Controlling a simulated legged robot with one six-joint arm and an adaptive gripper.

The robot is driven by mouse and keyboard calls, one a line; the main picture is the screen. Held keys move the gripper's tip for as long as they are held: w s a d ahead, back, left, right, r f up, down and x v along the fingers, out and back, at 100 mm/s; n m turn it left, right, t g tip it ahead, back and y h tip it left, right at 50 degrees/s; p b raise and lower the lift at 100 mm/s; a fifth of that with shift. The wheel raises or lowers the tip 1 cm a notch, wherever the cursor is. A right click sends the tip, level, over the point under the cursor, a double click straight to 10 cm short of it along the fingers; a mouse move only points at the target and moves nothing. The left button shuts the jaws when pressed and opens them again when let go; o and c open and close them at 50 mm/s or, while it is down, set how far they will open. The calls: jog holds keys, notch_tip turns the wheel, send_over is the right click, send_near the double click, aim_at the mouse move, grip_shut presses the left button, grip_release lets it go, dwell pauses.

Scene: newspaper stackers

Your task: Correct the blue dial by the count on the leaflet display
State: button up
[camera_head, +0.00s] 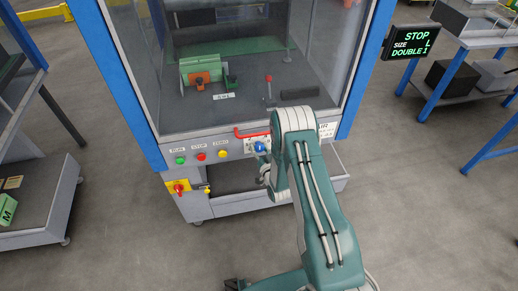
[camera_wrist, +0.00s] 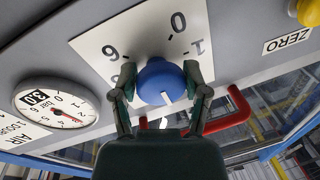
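The blue dial (camera_wrist: 161,82) sits on a white scale plate (camera_wrist: 135,32) in the wrist view. The dial's white mark points down toward my gripper. My gripper (camera_wrist: 160,78) has one finger on each side of the dial, with no clear gap. The display (camera_head: 411,44) reads STOP, SIZE L, DOUBLE 1.
A red handle (camera_wrist: 232,112) is close to the right finger; a round gauge (camera_wrist: 56,103) is at left. Green, red and yellow buttons (camera_head: 201,156) line the panel. A red-and-yellow switch (camera_head: 179,187) sits below. A blue-framed machine window (camera_head: 235,60) stands above.

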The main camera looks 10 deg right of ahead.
jog(key=shift+o, duration=1.3)
jog(key=shift+s, duration=0.1)
jog(key=s+d, duration=0.1)
jog(key=s, duration=1)
jog(key=shift+s+d+f, duration=0.3)
jog(key=shift+d+f, duration=0.05)
jog(key=shift+f, duration=0.05)
jog(key=shift+w, duration=0.1)
